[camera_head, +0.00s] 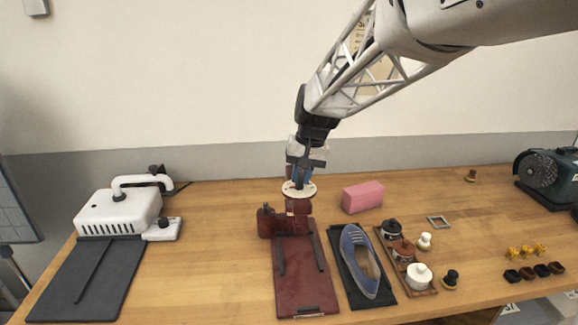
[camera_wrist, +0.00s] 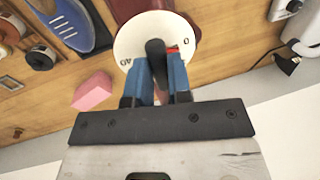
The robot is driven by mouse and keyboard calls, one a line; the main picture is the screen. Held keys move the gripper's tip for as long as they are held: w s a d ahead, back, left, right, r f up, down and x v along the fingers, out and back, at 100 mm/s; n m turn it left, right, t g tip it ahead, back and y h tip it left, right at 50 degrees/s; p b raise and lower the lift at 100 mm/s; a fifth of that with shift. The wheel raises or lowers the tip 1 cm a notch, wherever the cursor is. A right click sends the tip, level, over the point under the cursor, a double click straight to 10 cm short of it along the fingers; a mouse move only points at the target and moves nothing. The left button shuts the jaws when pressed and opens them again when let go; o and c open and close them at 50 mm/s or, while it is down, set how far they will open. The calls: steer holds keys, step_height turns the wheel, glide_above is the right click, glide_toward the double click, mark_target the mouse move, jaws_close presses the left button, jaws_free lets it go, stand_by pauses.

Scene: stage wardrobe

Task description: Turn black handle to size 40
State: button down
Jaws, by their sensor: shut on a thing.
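The black handle (camera_wrist: 155,50) stands up from the middle of a round white dial (camera_wrist: 128,38) in the wrist view. The dial bears a "40" near its left edge, a "0" near its right edge and a red mark right of the handle. The exact mark the handle points to cannot be told. My gripper (camera_wrist: 160,80) has its blue fingers shut on the handle, one on each side. In the head view my gripper (camera_head: 301,180) reaches down onto the dial (camera_head: 309,191), which tops a dark red stand (camera_head: 301,265). The fingers mostly hide the handle there.
A pink block (camera_head: 362,196) lies right of the stand. A blue shoe-shaped piece (camera_head: 357,255) lies on a dark board, beside a wooden tray (camera_head: 420,292) of pots. A white press (camera_head: 118,212) stands left and a grinder (camera_head: 541,175) far right. Bare table lies between press and stand.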

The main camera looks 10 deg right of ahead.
steer(key=m+t, duration=0.1)
steer(key=m, duration=0.6)
steer(key=shift+a, duration=0.1)
steer(key=m+h, duration=0.1)
steer(key=m, duration=0.2)
steer(key=shift+t, duration=0.3)
steer(key=m, duration=0.4)
steer(key=shift+a+m+h, duration=0.15)
steer(key=shift+m+h, duration=0.15)
steer(key=shift+h, duration=0.1)
steer(key=m, duration=0.3)
steer(key=shift+h, duration=0.3)
steer(key=m, duration=0.4)
steer(key=shift+a+m+h, duration=0.1)
steer(key=shift+m+h, duration=0.2)
steer(key=shift+h, duration=0.1)
steer(key=m, duration=0.3)
steer(key=shift+w+m+h, duration=0.1)
steer(key=shift+m+h, duration=0.2)
steer(key=shift+w+m+g, duration=0.1)
steer(key=shift+m+g, duration=0.3)
steer(key=shift+m, duration=1.5)
